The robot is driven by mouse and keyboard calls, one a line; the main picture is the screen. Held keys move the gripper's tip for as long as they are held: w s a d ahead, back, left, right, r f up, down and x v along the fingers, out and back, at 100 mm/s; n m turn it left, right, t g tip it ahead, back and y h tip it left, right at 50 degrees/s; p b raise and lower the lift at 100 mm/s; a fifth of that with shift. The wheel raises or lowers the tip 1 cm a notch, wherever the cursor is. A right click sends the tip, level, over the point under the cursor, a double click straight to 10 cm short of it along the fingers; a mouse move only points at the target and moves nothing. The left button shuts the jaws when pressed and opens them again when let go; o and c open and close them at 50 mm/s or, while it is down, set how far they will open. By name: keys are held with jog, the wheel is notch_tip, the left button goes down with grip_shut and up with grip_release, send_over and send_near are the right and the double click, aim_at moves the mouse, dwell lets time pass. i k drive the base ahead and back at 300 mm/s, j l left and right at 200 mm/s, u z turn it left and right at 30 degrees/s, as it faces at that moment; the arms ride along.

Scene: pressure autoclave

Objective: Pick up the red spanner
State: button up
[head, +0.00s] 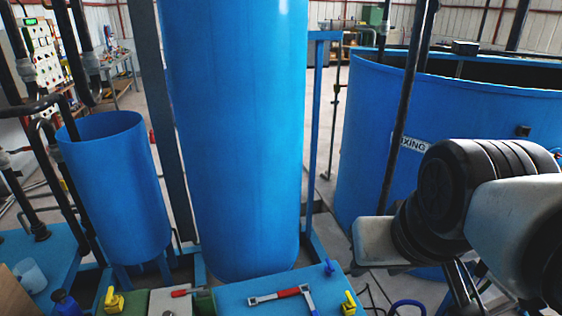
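The red spanner (280,296) lies flat on a blue bench top at the bottom centre of the head view. It has a red middle and silver ends, with one end toward the left and the other at the right. My arm reaches in from the right edge, well to the right of the spanner and apart from it. I cannot make out my gripper's fingers. Nothing covers the spanner.
A blue fitting (329,267) stands behind. A tall blue cylinder (240,130) rises behind the bench. A large blue tank (450,120) is at the right.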

aim_at(285, 294)
jog(key=u, duration=0.55)
jog(key=k, duration=0.65)
jog(key=i+j, duration=0.1)
jog(key=j, duration=0.3)
jog(key=i+j, duration=0.1)
jog(key=j, duration=0.3)
jog(key=j+u, duration=0.2)
jog(key=i+j+z, duration=0.1)
jog(key=z, duration=0.2)
jog(key=j, duration=0.1)
